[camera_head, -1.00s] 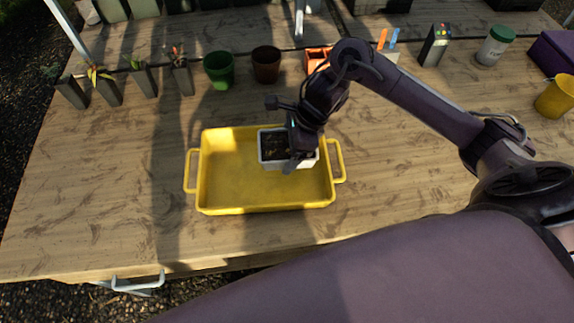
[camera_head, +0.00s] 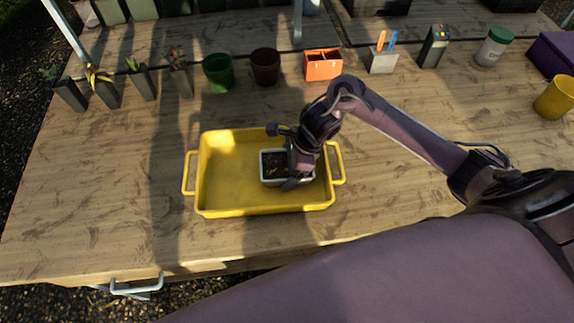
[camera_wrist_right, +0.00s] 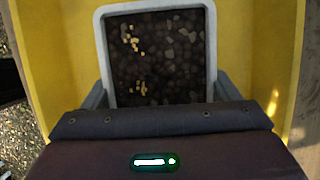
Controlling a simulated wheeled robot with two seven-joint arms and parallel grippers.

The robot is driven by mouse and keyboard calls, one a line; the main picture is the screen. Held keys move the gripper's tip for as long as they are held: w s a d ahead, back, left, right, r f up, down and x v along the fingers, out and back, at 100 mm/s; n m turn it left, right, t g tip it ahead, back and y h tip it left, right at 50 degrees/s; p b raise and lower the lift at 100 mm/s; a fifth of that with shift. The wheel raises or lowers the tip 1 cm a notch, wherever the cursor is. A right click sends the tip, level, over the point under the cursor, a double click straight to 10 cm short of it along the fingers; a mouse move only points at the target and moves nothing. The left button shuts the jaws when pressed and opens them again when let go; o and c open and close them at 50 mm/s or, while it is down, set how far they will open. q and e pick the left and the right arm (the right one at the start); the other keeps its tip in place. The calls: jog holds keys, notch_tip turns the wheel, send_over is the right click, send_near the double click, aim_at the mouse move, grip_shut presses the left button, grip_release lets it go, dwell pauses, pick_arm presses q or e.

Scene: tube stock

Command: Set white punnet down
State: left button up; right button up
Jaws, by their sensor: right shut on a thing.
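The white punnet (camera_head: 266,181), filled with dark soil, is inside the yellow tray (camera_head: 225,209), in its right half. Whether its base touches the tray floor cannot be told. My right gripper (camera_head: 290,170) reaches in from the right and is shut on the punnet. In the right wrist view the punnet (camera_wrist_right: 160,8) sits between the two fingers, with dark soil and some yellow bits in it. My left gripper is not in view.
The left half of the tray is empty. Several tall grey pots with plants (camera_head: 108,95), a green pot (camera_head: 218,72), a brown pot (camera_head: 265,68) and an orange container (camera_head: 323,66) stand along the back. The wooden table around the tray is clear.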

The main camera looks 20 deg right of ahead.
jog(key=o, duration=1.1)
jog(key=shift+c, duration=0.2)
jog(key=shift+r+p, duration=0.25)
jog(key=shift+p, duration=0.15)
jog(key=shift+d+r, duration=0.2)
jog(key=shift+r, duration=0.1)
jog(key=v, duration=1.1)
jog(key=shift+s, duration=0.15)
